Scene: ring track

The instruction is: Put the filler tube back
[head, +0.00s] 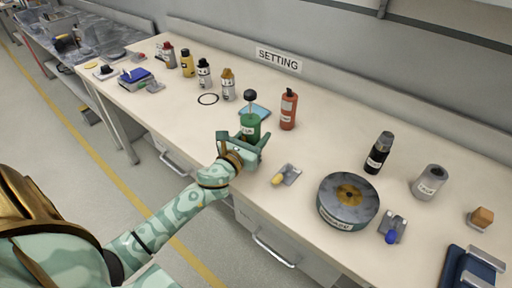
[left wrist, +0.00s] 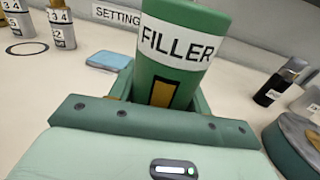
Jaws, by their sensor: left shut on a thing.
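In the left wrist view the tube (left wrist: 176,70) reads FILLER and stands upright between the fingers. My left gripper (head: 247,143) is shut on its lower part, near the front edge of the bench. Whether the tube's base touches the bench is hidden by the gripper. My right gripper is not in view.
A red bottle (head: 289,109) and a blue pad (head: 257,111) are close behind the tube. A yellow-tipped tool (head: 286,175) and a round grey turntable (head: 348,200) lie to the right.

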